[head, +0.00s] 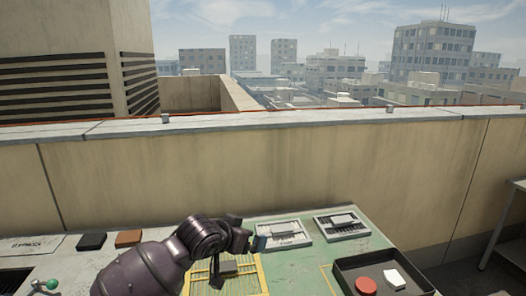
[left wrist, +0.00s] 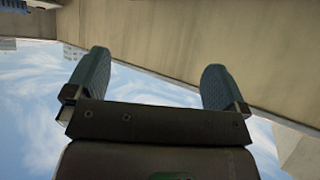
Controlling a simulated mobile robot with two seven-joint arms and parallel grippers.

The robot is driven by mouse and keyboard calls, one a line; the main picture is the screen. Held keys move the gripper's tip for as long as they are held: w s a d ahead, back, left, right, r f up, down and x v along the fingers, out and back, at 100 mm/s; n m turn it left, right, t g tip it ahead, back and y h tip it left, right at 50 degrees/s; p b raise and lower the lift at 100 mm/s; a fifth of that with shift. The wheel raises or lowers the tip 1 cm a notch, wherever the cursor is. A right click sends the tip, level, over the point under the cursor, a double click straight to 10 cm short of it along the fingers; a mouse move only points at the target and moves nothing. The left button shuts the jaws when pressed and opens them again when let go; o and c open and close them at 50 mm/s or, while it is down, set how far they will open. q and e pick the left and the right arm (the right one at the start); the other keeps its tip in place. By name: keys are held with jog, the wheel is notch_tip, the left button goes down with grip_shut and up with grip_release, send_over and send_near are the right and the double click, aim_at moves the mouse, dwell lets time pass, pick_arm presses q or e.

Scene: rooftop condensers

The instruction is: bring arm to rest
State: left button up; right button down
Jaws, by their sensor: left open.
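My left arm comes in from the lower left in the head view. Its gripper (head: 260,241) is over the green worktop (head: 312,265), in front of the left grey panel. In the left wrist view the two fingers of my left gripper (left wrist: 152,72) stand wide apart with nothing between them. Behind them are sky and the beige wall (left wrist: 240,40). My right gripper is in neither view.
Two grey slotted panels (head: 341,223) lie at the worktop's back. A black tray (head: 345,270) at right holds a red disc (head: 366,285) and a white block (head: 394,279). A yellow grid, black and brown blocks (head: 128,238) lie left. A parapet (head: 300,165) runs behind.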

pick_arm(q)
jog(key=s+a+f+n+y, duration=0.1)
jog(key=s+a+f+y, duration=0.1)
jog(key=s+a+f, duration=0.5)
jog(key=s+a+f+n+t+y, duration=0.1)
jog(key=s+a+f, duration=0.7)
jog(key=s, duration=1)
jog(key=s+a+f+n+y, duration=0.3)
jog(key=s+a+f, duration=0.4)
jog(key=s, duration=0.6)
notch_tip(320, 180, down, 2)
jog(key=shift+a+f+t+p, duration=0.15)
jog(key=shift+t+p, duration=0.15)
jog(key=shift+p, duration=0.15)
